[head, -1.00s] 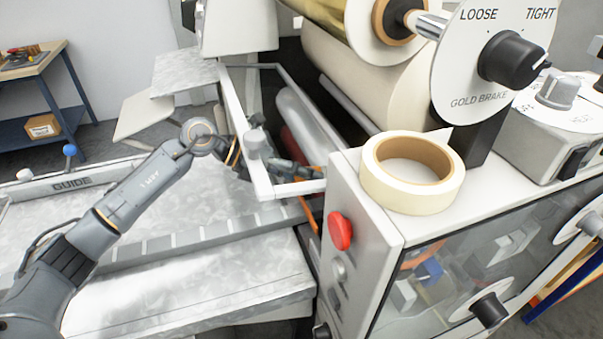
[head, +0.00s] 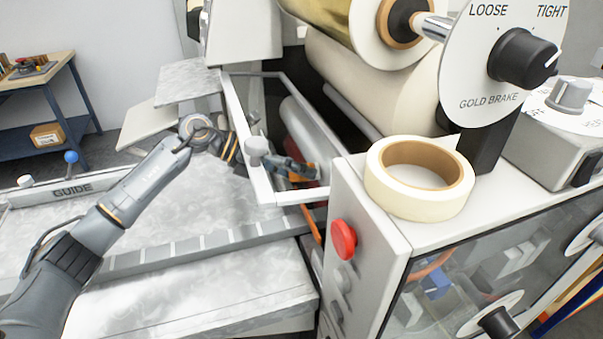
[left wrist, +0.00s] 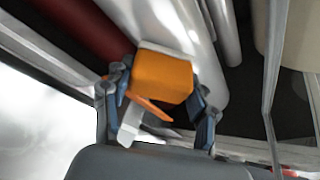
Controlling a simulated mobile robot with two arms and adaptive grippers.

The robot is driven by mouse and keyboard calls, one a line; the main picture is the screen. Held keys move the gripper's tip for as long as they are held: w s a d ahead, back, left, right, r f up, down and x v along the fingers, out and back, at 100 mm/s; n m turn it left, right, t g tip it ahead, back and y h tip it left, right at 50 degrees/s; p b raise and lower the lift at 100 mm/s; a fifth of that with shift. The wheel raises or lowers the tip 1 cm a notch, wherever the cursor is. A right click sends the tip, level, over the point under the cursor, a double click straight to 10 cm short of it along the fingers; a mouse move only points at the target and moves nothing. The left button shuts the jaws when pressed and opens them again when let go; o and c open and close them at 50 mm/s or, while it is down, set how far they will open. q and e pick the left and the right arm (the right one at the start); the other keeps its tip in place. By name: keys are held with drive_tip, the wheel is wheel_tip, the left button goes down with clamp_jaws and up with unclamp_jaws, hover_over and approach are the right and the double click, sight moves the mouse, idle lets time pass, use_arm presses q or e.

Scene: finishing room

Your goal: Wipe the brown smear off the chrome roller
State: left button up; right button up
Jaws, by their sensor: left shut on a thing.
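My left gripper (head: 298,168) reaches into the framed opening of the machine. In the left wrist view its blue-padded fingers (left wrist: 160,105) are shut on an orange block (left wrist: 163,77) with a white layer on its far edge. The block also shows as a small orange patch in the head view (head: 303,180). The shiny chrome roller (left wrist: 170,20) lies beyond the block, whose white edge is at or very near it; contact is uncertain. The roller also shows in the head view (head: 302,122). I cannot make out a brown smear. My right gripper is not in view.
A white frame (head: 240,130) borders the opening. A dark red roller (left wrist: 85,25) lies beside the chrome one. A tape roll (head: 420,205) and red button (head: 343,239) are on the cabinet at right. The pale guide table (head: 150,225) lies below my arm.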

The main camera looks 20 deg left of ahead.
use_arm(q)
drive_tip(key=shift+s+a+r+b, duration=0.1)
drive_tip(key=shift+s+a+r, duration=0.05)
drive_tip(key=shift+s+a, duration=0.45)
drive_tip(key=shift+s+a+r+b, duration=0.15)
drive_tip(key=shift+s+a, duration=0.2)
drive_tip(key=shift+a, duration=0.4)
drive_tip(key=shift+s+a+r+b, duration=0.1)
drive_tip(key=shift+s+a+r, duration=0.05)
drive_tip(key=shift+s+a, duration=0.45)
drive_tip(key=shift+a, duration=0.15)
drive_tip(key=shift+s+a+r+b, duration=0.15)
drive_tip(key=shift+s+a, duration=0.25)
drive_tip(key=shift+a, duration=0.2)
drive_tip(key=shift+s+a+r+b, duration=0.15)
drive_tip(key=shift+s+a, duration=0.2)
drive_tip(key=shift+a, duration=0.2)
